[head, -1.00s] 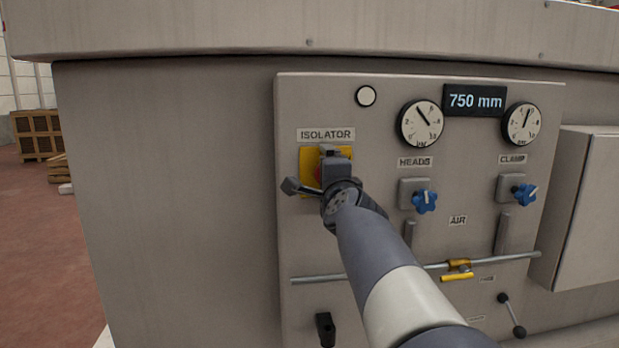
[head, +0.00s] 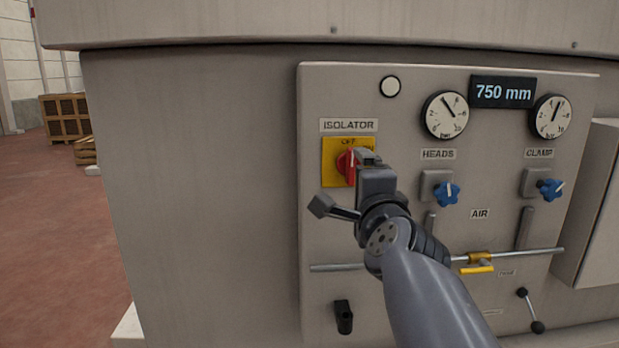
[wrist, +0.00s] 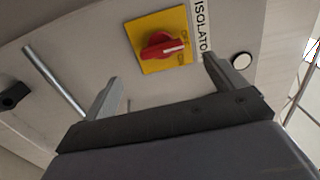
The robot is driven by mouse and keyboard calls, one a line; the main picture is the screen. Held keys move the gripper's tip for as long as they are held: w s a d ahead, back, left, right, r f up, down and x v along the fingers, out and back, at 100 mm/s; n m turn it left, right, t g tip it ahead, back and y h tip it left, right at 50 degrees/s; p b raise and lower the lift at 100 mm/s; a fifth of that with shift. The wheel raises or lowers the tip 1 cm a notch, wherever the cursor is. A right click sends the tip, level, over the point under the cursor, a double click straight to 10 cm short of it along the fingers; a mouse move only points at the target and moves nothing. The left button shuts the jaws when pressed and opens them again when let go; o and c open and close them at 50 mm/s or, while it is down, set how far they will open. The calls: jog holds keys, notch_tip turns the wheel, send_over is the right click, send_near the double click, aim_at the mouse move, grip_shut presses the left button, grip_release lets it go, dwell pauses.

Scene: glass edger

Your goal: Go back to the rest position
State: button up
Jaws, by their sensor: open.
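My gripper (head: 370,158) is in front of the machine's control panel, at the lower right of the isolator switch, and covers part of it in the head view. In the wrist view my gripper (wrist: 160,90) has its two fingers wide apart with nothing between them. The isolator is a red rotary knob (head: 346,165) on a yellow plate (head: 330,148). In the wrist view the red knob (wrist: 162,47) lies beyond the fingertips, clear of them, on its yellow plate (wrist: 150,22).
To the right are two blue knobs (head: 447,193) and (head: 550,189), under round gauges. A black handle (head: 343,317) sits lower left. Open floor (head: 60,230) lies left of the machine.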

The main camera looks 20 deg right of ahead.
aim_at(351, 167)
dwell(0.4)
jog(key=b+x, duration=0.1)
jog(key=x, duration=0.9)
jog(key=shift+w+b, duration=0.35)
jog(key=p+v, duration=0.2)
jog(key=v, duration=0.9)
jog(key=b+x, duration=0.2)
jog(key=x, duration=0.9)
jog(key=shift+w+d, duration=0.1)
jog(key=m, duration=0.4)
jog(key=shift+r+m+p, duration=0.15)
jog(key=shift+m+p, duration=0.15)
jog(key=shift+p, duration=0.1)
jog(key=m, duration=0.7)
jog(key=shift+d+m+p, duration=0.1)
jog(key=shift+m+p, duration=0.2)
jog(key=shift+p, duration=0.05)
jog(key=shift+v, duration=1.15)
